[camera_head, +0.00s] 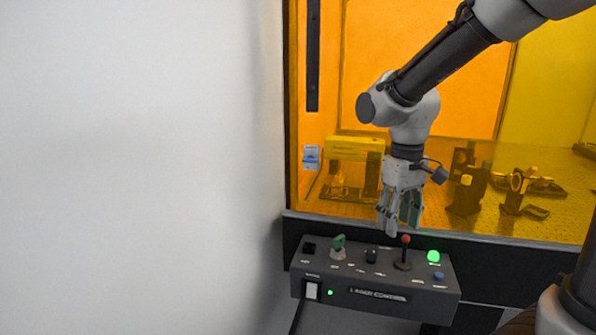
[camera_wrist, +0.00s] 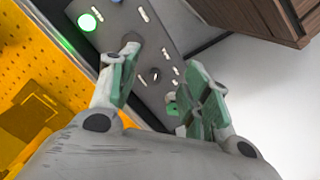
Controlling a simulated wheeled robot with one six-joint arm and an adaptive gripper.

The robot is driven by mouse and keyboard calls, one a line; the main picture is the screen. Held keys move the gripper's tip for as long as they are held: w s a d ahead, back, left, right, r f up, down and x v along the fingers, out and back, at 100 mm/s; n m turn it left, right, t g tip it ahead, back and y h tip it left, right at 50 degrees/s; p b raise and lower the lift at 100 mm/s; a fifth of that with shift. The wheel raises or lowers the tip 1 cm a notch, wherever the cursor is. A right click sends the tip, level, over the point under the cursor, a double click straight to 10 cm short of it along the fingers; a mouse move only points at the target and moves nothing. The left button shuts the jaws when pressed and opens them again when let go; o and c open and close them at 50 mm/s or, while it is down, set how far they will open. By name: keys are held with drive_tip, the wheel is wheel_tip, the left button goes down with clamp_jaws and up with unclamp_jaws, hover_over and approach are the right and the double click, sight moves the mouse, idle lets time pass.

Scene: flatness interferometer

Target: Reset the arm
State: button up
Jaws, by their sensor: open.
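My gripper (camera_head: 400,218) hangs from my arm, pointing down above the back edge of the laser control box (camera_head: 378,298). Its green-padded fingers are apart with nothing between them, as the wrist view also shows (camera_wrist: 158,100). The box carries a red-knobbed joystick (camera_head: 404,253), a green key-like switch (camera_head: 338,247), a dark knob (camera_head: 371,256), a lit green button (camera_head: 433,257) and a blue button (camera_head: 438,277). In the wrist view the lit green button (camera_wrist: 87,22) is at upper left, beyond the left finger. The fingers hide part of the panel there.
An orange see-through enclosure (camera_head: 420,60) stands behind the box, with optical parts (camera_head: 468,190) on a perforated table inside. A white wall (camera_head: 140,160) fills the left. A white rocker switch (camera_head: 312,290) is on the box front. Brown wooden furniture (camera_wrist: 250,15) shows in the wrist view.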

drive_tip(key=s+d+r+m+t, duration=0.2)
drive_tip(key=s+d+r, duration=0.1)
drive_tip(key=s+d, duration=0.3)
drive_tip(key=s+d+r+m+t, duration=0.2)
drive_tip(key=s+d+r, duration=0.2)
drive_tip(key=s+d, duration=0.2)
drive_tip(key=shift+s+r+m+t, duration=0.3)
drive_tip(key=shift+s+t, duration=0.1)
drive_tip(key=shift+s, duration=0.55)
